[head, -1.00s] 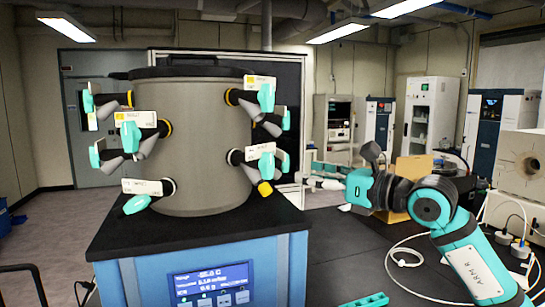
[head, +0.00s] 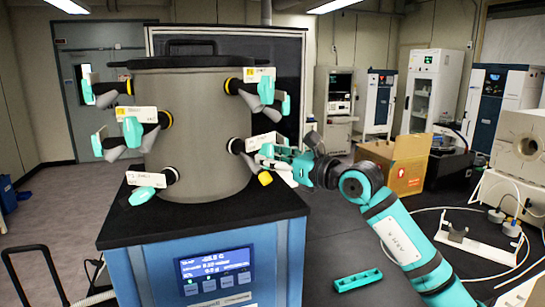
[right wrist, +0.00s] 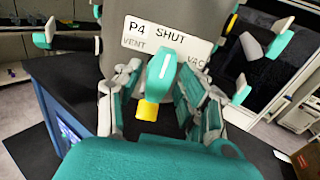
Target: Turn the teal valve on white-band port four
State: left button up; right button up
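The port four valve is a teal handle (right wrist: 160,68) in front of a white plate (right wrist: 185,42) reading "P4", "SHUT", "VENT" and "VAC" in the right wrist view. The handle stands roughly upright, its white line near the word SHUT. In the head view the plate (head: 262,141) is at the drum's lower right, its handle mostly hidden by my right gripper (head: 272,158). In the right wrist view my right gripper (right wrist: 162,88) is open, one finger on each side of the handle. Contact cannot be told. My left gripper is not in view.
The grey drum (head: 205,125) carries several other teal-handled ports on both sides. It stands on a blue cabinet with a screen (head: 215,268). A yellow-ended piece (right wrist: 147,110) hangs just below the handle. A cardboard box (head: 405,175) and a teal rack (head: 357,280) lie to the right.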

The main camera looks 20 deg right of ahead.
grip_shut()
jog(key=shift+d+r+n+b, duration=0.1)
jog(key=shift+n+b, duration=5.2)
jog(key=shift+n, duration=0.6)
jog(key=shift+o, duration=0.7)
grip_release()
